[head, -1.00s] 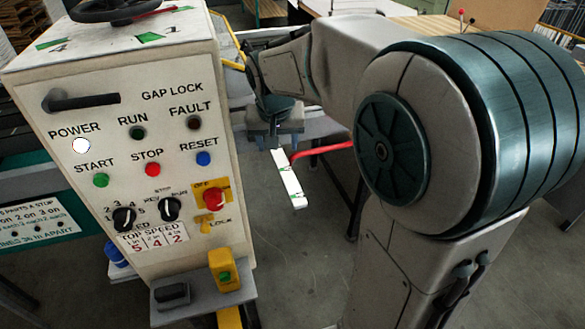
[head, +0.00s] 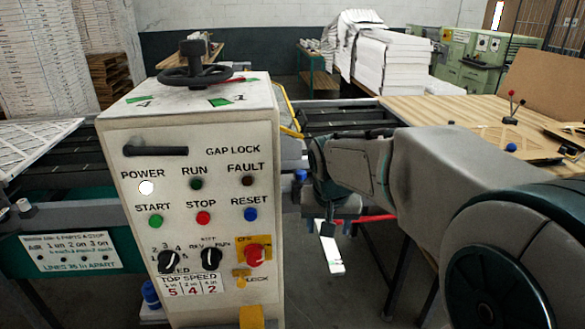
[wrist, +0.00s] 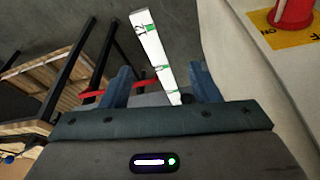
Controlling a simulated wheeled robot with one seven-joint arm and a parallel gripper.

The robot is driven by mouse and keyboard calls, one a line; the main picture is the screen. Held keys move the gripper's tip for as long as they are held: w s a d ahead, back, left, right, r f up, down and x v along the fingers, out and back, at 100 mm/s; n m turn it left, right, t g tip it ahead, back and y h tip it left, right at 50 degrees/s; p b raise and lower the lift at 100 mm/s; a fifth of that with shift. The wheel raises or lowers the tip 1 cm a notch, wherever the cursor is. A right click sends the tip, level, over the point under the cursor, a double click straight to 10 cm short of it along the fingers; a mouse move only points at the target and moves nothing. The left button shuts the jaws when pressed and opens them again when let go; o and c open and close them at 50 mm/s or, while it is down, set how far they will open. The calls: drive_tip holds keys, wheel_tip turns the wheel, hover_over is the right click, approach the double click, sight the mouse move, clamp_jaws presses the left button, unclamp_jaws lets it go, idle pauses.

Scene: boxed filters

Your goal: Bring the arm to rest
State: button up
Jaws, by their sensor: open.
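My gripper (wrist: 160,86) is open in the wrist view, its two blue-grey fingers apart. In the head view my gripper (head: 326,218) points down just right of the control cabinet, partly blurred by its dark colour. A white strip with green marks (wrist: 153,50) shows between and beyond the fingers; it also shows below the gripper in the head view (head: 331,255). I cannot tell whether the strip touches the gripper. My arm (head: 440,165) reaches in from the right, bent, with the forearm roughly level.
The control cabinet (head: 205,140) stands close on the gripper's left, with a red knob (head: 258,253) on its face. A red bar (head: 370,218) lies behind the gripper. A wooden table (head: 450,112) is at the right, a conveyor (head: 60,165) at the left.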

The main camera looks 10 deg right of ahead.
drive_tip(key=s+f+n+y, duration=0.1)
drive_tip(key=s+f+n, duration=0.1)
drive_tip(key=s, duration=1.5)
drive_tip(key=shift+f+n, duration=0.3)
drive_tip(key=shift+f, duration=0.55)
